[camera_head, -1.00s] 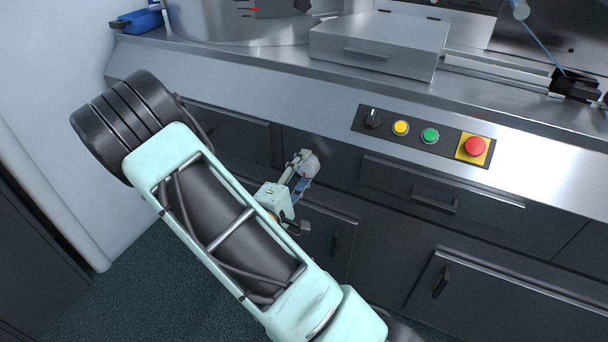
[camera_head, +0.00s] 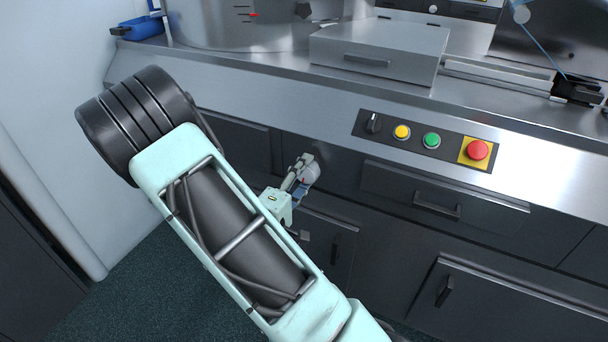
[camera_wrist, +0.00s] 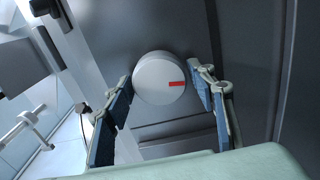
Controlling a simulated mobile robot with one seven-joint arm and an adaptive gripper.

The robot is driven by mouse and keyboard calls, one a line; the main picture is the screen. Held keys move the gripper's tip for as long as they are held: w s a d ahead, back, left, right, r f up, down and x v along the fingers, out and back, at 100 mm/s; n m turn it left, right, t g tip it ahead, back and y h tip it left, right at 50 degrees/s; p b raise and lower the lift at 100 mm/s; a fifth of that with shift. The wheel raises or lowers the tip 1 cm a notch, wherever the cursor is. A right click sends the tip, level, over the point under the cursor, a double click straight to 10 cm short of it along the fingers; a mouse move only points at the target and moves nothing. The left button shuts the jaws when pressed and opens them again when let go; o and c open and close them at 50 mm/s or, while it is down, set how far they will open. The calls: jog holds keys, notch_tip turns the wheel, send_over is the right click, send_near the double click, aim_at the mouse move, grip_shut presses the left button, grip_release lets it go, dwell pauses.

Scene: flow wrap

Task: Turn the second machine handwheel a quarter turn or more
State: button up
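A round grey handwheel (camera_wrist: 155,80) with a red mark shows between my fingers in the wrist view; the mark points right. In the head view the handwheel (camera_head: 313,173) sits on the dark cabinet front, below the steel counter edge, partly covered by my gripper (camera_head: 303,172). My gripper (camera_wrist: 164,76) has its blue-padded fingers on either side of the handwheel. A narrow gap shows between the wheel and the right finger. I cannot tell whether the left finger touches the rim.
A control panel (camera_head: 372,150) with a black knob, yellow and green buttons and a red emergency button is up and right of the handwheel. Drawer handles (camera_head: 437,208) stick out nearby. A steel box (camera_head: 379,49) stands on the counter (camera_head: 253,76). A white wall is at left.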

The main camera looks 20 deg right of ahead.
jog(key=shift+o, duration=0.7)
jog(key=v, duration=1.2)
